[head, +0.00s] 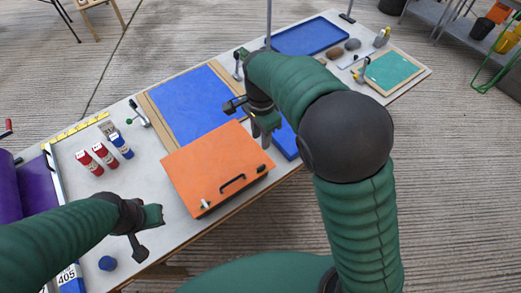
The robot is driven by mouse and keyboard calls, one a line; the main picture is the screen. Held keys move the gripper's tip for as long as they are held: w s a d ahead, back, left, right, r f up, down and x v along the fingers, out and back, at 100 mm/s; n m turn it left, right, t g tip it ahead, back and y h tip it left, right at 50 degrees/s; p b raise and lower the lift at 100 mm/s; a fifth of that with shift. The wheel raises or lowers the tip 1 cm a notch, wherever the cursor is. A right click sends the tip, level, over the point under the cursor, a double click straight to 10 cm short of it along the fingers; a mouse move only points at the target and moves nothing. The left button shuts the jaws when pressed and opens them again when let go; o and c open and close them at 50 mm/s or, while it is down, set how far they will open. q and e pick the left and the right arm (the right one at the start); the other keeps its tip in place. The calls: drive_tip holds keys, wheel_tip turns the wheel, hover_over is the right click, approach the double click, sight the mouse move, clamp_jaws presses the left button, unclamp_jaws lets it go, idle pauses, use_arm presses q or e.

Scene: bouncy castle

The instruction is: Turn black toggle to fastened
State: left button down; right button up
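An orange panel (212,163) lies slightly tilted on the long table. A black handle (232,184) sits near its lower edge. A small black toggle (262,169) is on the panel at its right end, and a pale toggle (205,203) is near its lower left corner. Which way the black toggle is turned is too small to tell. My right gripper (265,128) hangs above and beyond the panel's upper right corner, apart from the black toggle. My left gripper (152,216) is left of the panel, near the pale toggle's side. The finger gaps of both are unclear.
Red and blue bottles (105,155) stand left of the panel. A blue sheet in a wooden frame (196,104) lies behind it. A blue tray (310,36) and a green framed board (391,71) are farther back. A blue round knob (107,263) is at lower left.

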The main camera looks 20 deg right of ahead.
sight(261, 166)
drive_tip(key=f, duration=1.5)
drive_tip(key=shift+s+d+f, duration=0.1)
drive_tip(key=shift+d+f, duration=0.15)
drive_tip(key=shift+a+f, duration=0.1)
drive_tip(key=shift+f, duration=0.15)
drive_tip(key=shift+a, duration=0.35)
drive_tip(key=shift+d, duration=0.25)
clamp_jaws()
